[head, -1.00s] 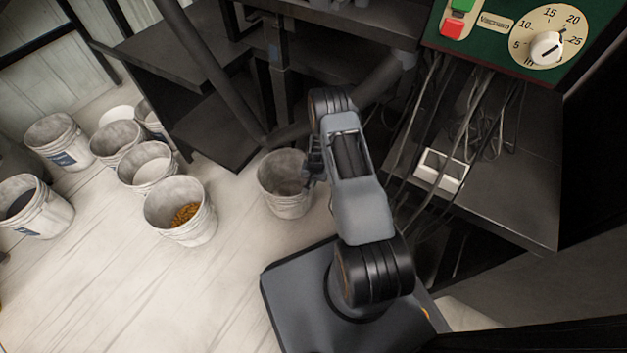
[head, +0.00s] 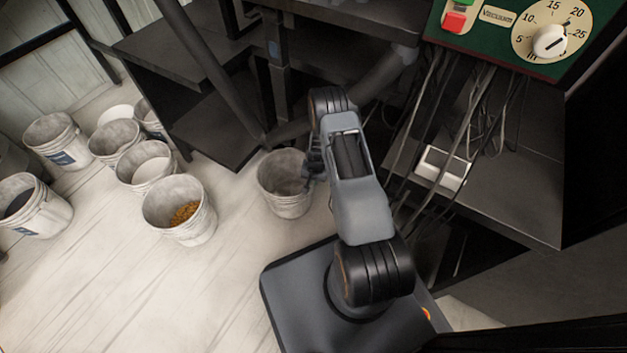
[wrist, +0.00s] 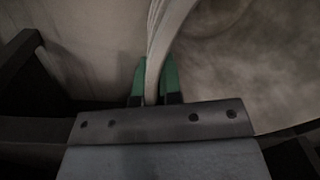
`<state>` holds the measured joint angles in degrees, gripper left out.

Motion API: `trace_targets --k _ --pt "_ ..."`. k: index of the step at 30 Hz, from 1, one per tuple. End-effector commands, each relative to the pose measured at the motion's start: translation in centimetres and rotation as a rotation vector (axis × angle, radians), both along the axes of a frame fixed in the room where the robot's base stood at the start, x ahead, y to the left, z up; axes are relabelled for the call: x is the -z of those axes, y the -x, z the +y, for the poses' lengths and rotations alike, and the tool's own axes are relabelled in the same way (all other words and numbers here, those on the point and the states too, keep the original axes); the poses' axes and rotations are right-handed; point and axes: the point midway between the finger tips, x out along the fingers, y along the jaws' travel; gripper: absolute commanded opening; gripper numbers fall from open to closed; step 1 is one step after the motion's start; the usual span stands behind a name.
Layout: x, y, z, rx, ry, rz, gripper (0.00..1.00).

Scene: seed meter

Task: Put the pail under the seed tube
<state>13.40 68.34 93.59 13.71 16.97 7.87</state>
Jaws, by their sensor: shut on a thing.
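A grey-white pail (head: 284,190) stands upright beside my arm in the head view, near the dark metal frame. My gripper (head: 311,178) is at the pail's right side, near its rim. In the wrist view my gripper (wrist: 155,85) has its two green fingertips on either side of the pail's wall (wrist: 163,40), shut on it. The pail's inside shows to the right of the wall, blurred and looking empty. A dark slanted tube (head: 205,65) runs down toward the frame behind the pail. I cannot tell whether it is the seed tube.
Several other pails stand on the pale floor at left, one with orange-brown seed (head: 184,214). Dark shelves (head: 215,130) stand behind. Hanging cables (head: 470,110) and a green dial panel (head: 530,35) are at right. The floor at front left is clear.

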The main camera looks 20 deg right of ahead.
Motion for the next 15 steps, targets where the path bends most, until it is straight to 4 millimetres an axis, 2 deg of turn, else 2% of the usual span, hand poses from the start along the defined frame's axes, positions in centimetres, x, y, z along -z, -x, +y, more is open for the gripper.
trace_targets --k 8,9,15 --pt "0.25 -0.03 0.0 0.0 0.002 -0.002 0.0" --pt "0.26 -0.01 0.0 0.0 0.002 -0.002 0.09" --pt "0.23 0.01 -0.01 0.0 0.001 -0.002 0.28"
